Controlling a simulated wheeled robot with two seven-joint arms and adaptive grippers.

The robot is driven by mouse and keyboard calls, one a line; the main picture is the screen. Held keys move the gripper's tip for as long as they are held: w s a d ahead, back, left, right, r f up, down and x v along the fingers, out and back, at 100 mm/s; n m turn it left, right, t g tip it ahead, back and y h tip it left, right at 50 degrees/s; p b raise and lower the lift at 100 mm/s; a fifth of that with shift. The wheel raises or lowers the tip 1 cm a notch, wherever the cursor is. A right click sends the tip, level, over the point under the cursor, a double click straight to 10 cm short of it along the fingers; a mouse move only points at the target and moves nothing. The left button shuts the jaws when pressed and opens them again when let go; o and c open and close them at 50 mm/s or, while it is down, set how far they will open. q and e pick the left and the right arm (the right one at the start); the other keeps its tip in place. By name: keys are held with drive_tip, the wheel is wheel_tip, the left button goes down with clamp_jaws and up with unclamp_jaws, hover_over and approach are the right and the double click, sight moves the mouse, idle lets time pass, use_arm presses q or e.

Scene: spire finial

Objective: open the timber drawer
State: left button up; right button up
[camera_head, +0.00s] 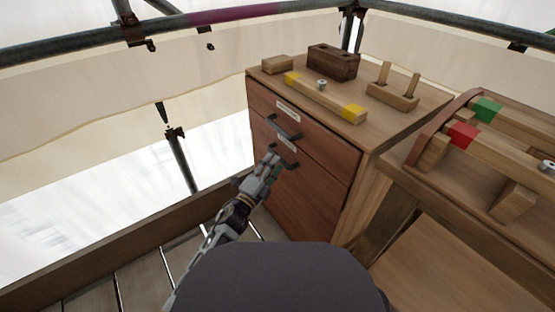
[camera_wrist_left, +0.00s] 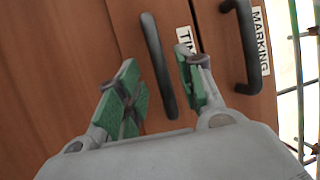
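The brown wooden cabinet has stacked drawers with dark bar handles, and all look shut. In the left wrist view, the timber drawer's label (camera_wrist_left: 186,42) reads "TIM", the rest hidden by a finger. The timber drawer's handle (camera_wrist_left: 154,55) lies between the fingers of my left gripper (camera_wrist_left: 160,88), which is open with a gap on both sides. In the head view my left gripper (camera_head: 271,166) is at the second drawer's handle (camera_head: 287,161), below the upper drawer. My right gripper is not in view.
The upper drawer's handle (camera_wrist_left: 245,45), labelled "MARKING", is close beside. Wooden pieces, including a yellow-ended beam (camera_head: 322,98) and a dark block (camera_head: 333,62), lie on the cabinet top. A workbench (camera_head: 440,170) with timbers stands at right. A low board (camera_head: 120,243) runs at left.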

use_arm(q)
drive_tip(key=shift+b+x, duration=0.4)
drive_tip(key=shift+x, duration=1.5)
clamp_jaws()
